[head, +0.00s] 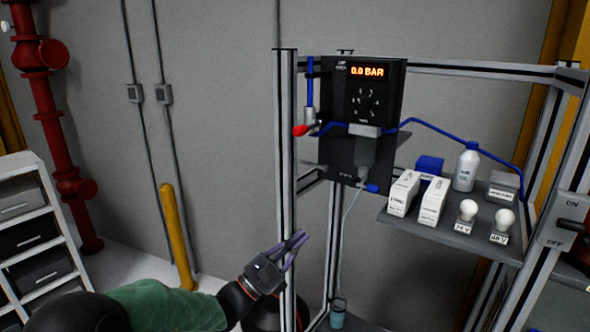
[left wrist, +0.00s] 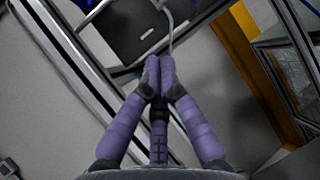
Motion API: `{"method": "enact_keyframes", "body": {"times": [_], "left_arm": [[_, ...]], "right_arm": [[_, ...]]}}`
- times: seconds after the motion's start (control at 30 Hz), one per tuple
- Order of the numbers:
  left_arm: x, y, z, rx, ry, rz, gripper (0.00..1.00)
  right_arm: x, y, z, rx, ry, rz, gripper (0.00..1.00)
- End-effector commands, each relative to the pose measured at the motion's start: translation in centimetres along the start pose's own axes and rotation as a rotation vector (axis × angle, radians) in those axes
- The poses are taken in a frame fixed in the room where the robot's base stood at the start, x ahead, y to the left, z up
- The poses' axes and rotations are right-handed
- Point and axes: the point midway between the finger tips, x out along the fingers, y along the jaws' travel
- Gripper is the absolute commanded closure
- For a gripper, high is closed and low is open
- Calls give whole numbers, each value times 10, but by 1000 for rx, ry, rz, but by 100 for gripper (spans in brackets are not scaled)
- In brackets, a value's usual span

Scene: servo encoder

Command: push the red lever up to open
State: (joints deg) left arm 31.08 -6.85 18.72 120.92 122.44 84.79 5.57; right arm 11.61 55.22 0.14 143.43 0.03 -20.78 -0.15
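The red lever (head: 302,130) shows in the head view, on the left side of the black panel (head: 361,90), beside the front post of the metal frame. It points left and slightly down, with blue tubing around it. The panel's display reads 0.0 BAR. My left gripper (head: 298,240) is well below the lever, by the same post, with purple fingers pointing up and right. In the left wrist view its fingertips (left wrist: 159,70) meet with nothing visible between them. The red lever cannot be made out there. My right gripper is not in view.
The metal frame's front post (head: 287,160) stands close to my left gripper. A grey shelf (head: 455,238) on the right holds white boxes, a bottle and two bulbs. A thin cable (head: 347,215) hangs below the panel. A yellow bollard (head: 176,235) stands left.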

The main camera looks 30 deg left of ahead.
Motion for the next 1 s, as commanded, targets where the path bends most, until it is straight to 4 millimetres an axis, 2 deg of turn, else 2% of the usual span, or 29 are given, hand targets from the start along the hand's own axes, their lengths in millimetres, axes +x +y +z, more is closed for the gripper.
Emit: {"method": "enact_keyframes", "body": {"times": [0.03,0.1,0.2,0.3,0.77,0.87,1.0], "left_arm": [[2,16,26,21,-53,47,100],[0,33,51,41,-117,101,100],[-2,49,76,65,-181,153,100],[-5,57,89,78,-214,180,100],[-2,59,93,81,-224,185,100],[7,60,96,80,-225,184,100],[29,64,102,81,-226,183,100]], "right_arm": [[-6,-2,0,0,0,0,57],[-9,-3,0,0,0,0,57],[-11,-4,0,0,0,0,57],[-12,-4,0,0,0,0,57],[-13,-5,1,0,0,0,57],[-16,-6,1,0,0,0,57],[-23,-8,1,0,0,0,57]]}}
